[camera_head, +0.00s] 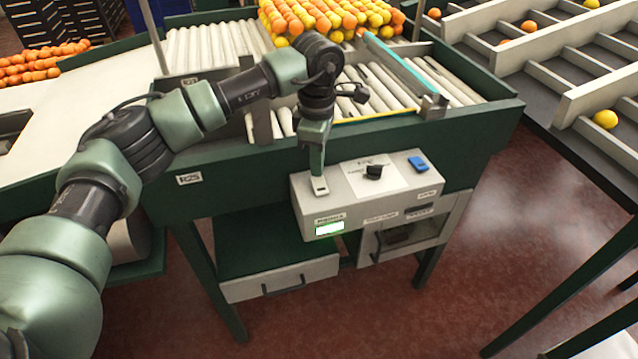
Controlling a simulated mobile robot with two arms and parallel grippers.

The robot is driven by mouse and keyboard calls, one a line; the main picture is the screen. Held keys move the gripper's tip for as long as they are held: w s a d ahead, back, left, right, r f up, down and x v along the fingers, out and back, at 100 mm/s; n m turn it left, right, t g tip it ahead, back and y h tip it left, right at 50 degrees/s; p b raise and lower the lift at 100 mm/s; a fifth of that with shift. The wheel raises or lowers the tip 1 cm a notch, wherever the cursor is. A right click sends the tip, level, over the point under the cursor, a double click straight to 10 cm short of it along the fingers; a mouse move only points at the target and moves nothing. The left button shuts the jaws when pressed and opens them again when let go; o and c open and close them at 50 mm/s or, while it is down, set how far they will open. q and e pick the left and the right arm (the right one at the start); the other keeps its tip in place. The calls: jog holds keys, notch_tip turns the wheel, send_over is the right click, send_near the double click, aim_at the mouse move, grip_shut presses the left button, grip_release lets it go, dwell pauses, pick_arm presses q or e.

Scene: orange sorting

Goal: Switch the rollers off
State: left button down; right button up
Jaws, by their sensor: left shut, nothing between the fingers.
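The rollers (387,88) are pale bars in a green-framed table, with oranges and yellow fruit (330,14) heaped at their far end. A grey control box (375,203) is fixed to the table's front. On its top are a black knob (374,172) on a white label plate and a blue switch (419,163) at the right. A lit green display (330,228) is on its front. My left gripper (319,184) is shut and empty, pointing down at the left part of the box top. It hides what lies beneath, and I cannot tell whether it touches. My right gripper is out of view.
A yellow bar (375,119) and a turquoise bar (400,62) border the rollers. Below the box are a drawer (280,280) and an open grey compartment (448,228). Sorting lanes (560,60) with a few fruits stand at the right. A white belt (80,110) lies at the left.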

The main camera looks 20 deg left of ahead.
aim_at(318, 179)
pick_arm(q)
jog(key=shift+s+f+b, duration=0.1)
jog(key=shift+f+b, duration=0.7)
jog(key=shift+f, duration=0.3)
dwell(0.4)
jog(key=shift+r, duration=0.1)
jog(key=shift+r+p, duration=0.6)
jog(key=shift+r, duration=0.3)
jog(key=shift+r+p, duration=1.3)
jog(key=shift+r, duration=1.3)
jog(key=shift+f, duration=0.1)
